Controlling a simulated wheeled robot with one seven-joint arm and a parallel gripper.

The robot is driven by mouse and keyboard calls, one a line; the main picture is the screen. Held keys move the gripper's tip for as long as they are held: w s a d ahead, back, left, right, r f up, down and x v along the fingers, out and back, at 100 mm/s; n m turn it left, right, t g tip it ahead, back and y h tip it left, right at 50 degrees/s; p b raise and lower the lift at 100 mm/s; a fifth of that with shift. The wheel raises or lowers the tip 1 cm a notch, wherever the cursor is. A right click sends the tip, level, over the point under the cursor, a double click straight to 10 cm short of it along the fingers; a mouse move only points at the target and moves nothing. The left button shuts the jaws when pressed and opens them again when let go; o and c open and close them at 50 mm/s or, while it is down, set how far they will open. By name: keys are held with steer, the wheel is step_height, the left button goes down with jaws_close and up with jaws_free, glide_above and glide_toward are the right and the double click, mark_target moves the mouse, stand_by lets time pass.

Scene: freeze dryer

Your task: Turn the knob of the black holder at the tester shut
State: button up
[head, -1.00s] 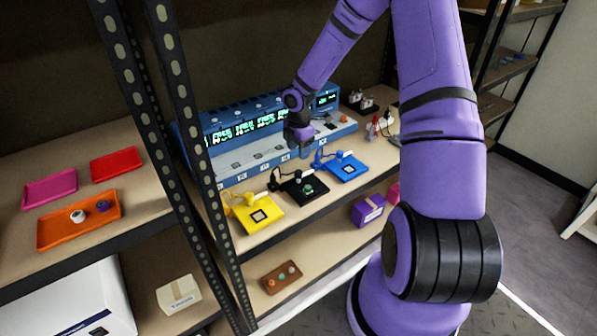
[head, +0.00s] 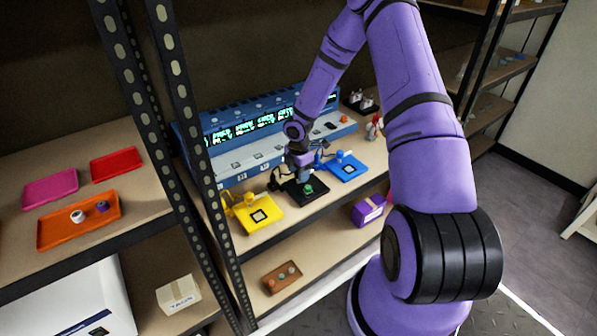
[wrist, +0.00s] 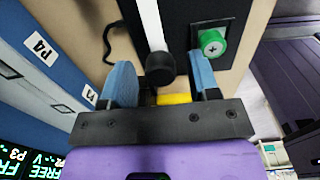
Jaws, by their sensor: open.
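The black holder (head: 312,196) lies on the shelf in front of the blue tester (head: 250,150), between a yellow and a blue holder. A round green piece (head: 308,188) sits on it, and this piece also shows in the wrist view (wrist: 212,42), to the right of my fingers. In the wrist view a round black knob (wrist: 160,68) stands at the end of a white bar (wrist: 150,22). My gripper (wrist: 161,84) is open, with one blue finger on each side of the knob. In the head view my gripper (head: 303,172) is low over the black holder and partly hides it.
The yellow holder (head: 268,222) is close on the left and the blue holder (head: 346,172) close on the right. The tester's front stands just behind. Shelf posts (head: 190,120) rise at the left. A purple box (head: 366,212) is on the lower shelf.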

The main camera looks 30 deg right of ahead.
steer(key=c, duration=0.9)
steer(key=shift+c, duration=0.2)
steer(key=shift+m, duration=0.3)
steer(key=m, duration=1.3)
steer(key=shift+m, duration=2.1)
